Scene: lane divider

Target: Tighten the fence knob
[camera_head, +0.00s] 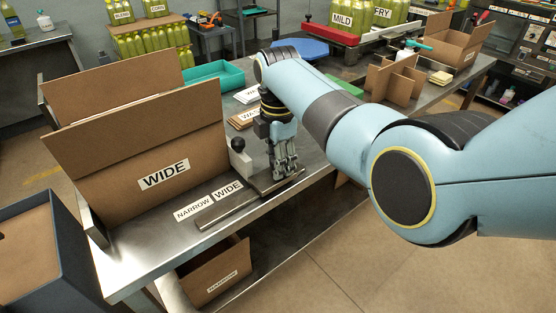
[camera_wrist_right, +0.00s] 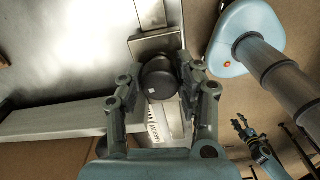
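My right gripper (camera_head: 287,172) reaches down over the right end of the grey metal fence (camera_head: 235,206) at the table's front edge. In the right wrist view, a dark round knob (camera_wrist_right: 160,79) lies between the fingers of my right gripper (camera_wrist_right: 160,82). The right finger is close against the knob; a narrow gap shows at the left finger. In the head view the fingers hide the knob. NARROW (camera_head: 194,208) and WIDE (camera_head: 228,190) labels lie beside the fence. My left gripper (camera_wrist_right: 247,128) shows small in the right wrist view, its opening unclear.
A large cardboard box labelled WIDE (camera_head: 150,150) stands left of the fence. A black ball on a pale block (camera_head: 240,158) stands close left of my right gripper. A NARROW box (camera_head: 215,272) is on the lower shelf. Open floor lies in front.

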